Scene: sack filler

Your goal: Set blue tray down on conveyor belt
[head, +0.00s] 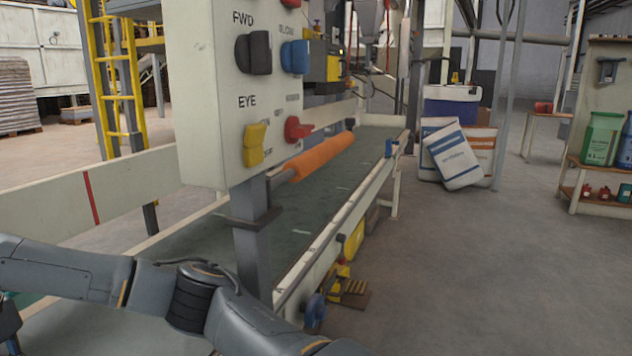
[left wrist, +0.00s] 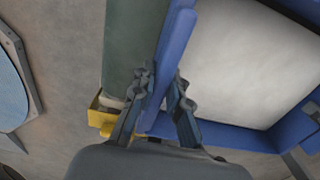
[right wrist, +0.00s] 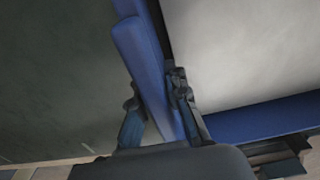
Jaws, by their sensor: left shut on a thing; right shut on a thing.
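The blue tray shows in both wrist views, with a blue rim and a pale content or floor inside; it is not visible in the head view. In the left wrist view my left gripper (left wrist: 160,88) is shut on the tray's rim (left wrist: 179,40). In the right wrist view my right gripper (right wrist: 155,90) is shut on a rim of the same tray (right wrist: 141,48). The green conveyor belt (head: 330,190) runs away from me in the head view. It also shows beside the tray in the left wrist view (left wrist: 133,35) and right wrist view (right wrist: 60,75). Tray-to-belt contact cannot be told.
A pale control panel (head: 225,110) with coloured knobs stands on a post by the belt. An orange roller (head: 320,157) crosses above the belt. Sacks (head: 455,155) lean beyond its far end. Open floor (head: 460,270) lies to the right.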

